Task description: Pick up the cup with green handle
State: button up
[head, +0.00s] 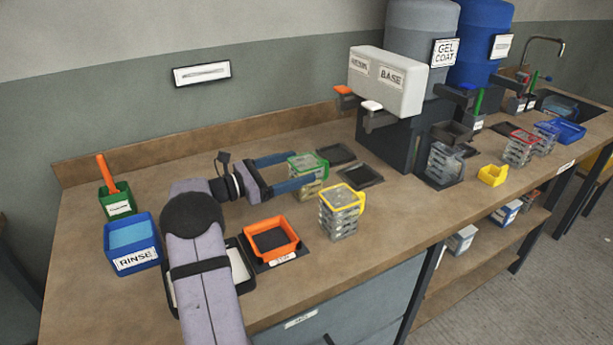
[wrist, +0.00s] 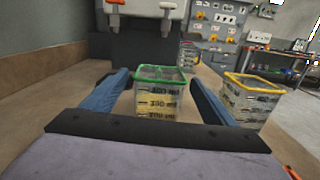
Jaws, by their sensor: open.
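The cup with green handle (head: 308,170) stands upright on the wooden bench. It is clear, with a green rim and yellowish contents low down. In the wrist view the cup (wrist: 162,97) sits between my fingers, its printed measure marks facing me. My gripper (head: 297,171) is open, with one blue finger on each side of the cup. In the wrist view the gripper (wrist: 160,85) shows a gap between each finger and the cup. In the head view the near finger hides part of the cup's front.
A clear cup stack with yellow rim (head: 340,215) stands close by on the near side; it also shows in the wrist view (wrist: 245,100). An orange tray (head: 270,242) and a blue rinse tub (head: 131,243) lie nearer. Dark pads (head: 360,176) and the dispenser (head: 388,82) are beyond the cup.

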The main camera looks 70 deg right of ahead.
aim_at(316, 164)
jog(key=shift+s+d+f+n, duration=0.15)
jog(key=shift+s+f, duration=0.05)
jog(key=shift+f, duration=0.2)
jog(key=shift+s+d+f+n, duration=0.15)
jog(key=shift+f, duration=0.2)
jog(key=shift+r+p+x, duration=0.15)
jog(key=shift+p+x, duration=0.35)
jog(key=shift+x, duration=1.05)
jog(key=shift+r+p+x, duration=0.1)
jog(key=shift+p+x, duration=0.35)
jog(key=shift+x, duration=1.15)
jog(key=shift+s+d+f, duration=0.1)
jog(key=shift+s+d, duration=0.2)
jog(key=c, duration=1.3)
